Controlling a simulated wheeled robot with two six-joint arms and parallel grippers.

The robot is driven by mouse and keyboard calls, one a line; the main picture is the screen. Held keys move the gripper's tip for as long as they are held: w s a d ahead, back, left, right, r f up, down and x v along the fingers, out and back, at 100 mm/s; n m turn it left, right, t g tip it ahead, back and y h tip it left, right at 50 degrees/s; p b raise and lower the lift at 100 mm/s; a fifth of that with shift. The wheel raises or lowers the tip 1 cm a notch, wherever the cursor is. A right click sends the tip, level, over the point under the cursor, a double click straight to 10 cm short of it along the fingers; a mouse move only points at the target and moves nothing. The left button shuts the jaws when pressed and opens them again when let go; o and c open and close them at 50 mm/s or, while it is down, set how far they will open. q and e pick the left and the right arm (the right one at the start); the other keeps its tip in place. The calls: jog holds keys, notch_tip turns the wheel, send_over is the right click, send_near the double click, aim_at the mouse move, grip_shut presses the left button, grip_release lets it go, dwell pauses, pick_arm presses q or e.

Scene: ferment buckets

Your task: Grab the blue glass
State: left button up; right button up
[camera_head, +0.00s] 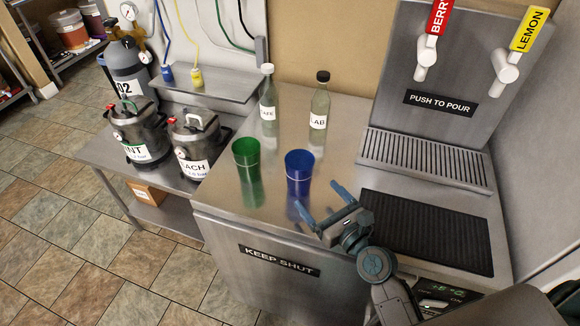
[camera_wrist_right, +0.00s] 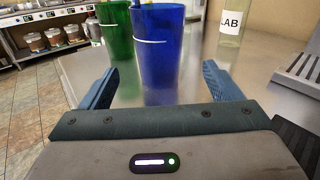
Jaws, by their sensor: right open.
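The blue glass (camera_head: 299,174) stands upright on the steel counter, right of the green glass (camera_head: 246,160). My right gripper (camera_head: 319,202) is open just in front of the blue glass, at the near side of the counter. In the right wrist view the blue glass (camera_wrist_right: 158,55) stands ahead, between the directions of the two open fingers (camera_wrist_right: 160,85), and the fingers do not visibly touch it. The green glass (camera_wrist_right: 116,32) shows behind it to the left. My left gripper is not in view.
Two labelled bottles (camera_head: 319,105) (camera_head: 268,98) stand behind the glasses. A black ribbed mat (camera_head: 425,230) and a drip grate (camera_head: 425,160) below the taps lie to the right. Metal kegs (camera_head: 140,133) stand on a lower table at left. Counter between glasses and bottles is clear.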

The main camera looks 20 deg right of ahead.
aim_at(293, 167)
jog(key=shift+w+a, duration=0.1)
jog(key=shift+w, duration=0.25)
jog(key=p+x, duration=0.1)
jog(key=x, duration=0.8)
jog(key=shift+w+a+r+p, duration=0.1)
jog(key=shift+w+a+p, duration=0.1)
jog(key=shift+w+p, duration=0.15)
jog(key=shift+w, duration=0.25)
jog(key=shift+s, duration=0.1)
jog(key=shift+c, duration=1.4)
jog(key=c, duration=0.9)
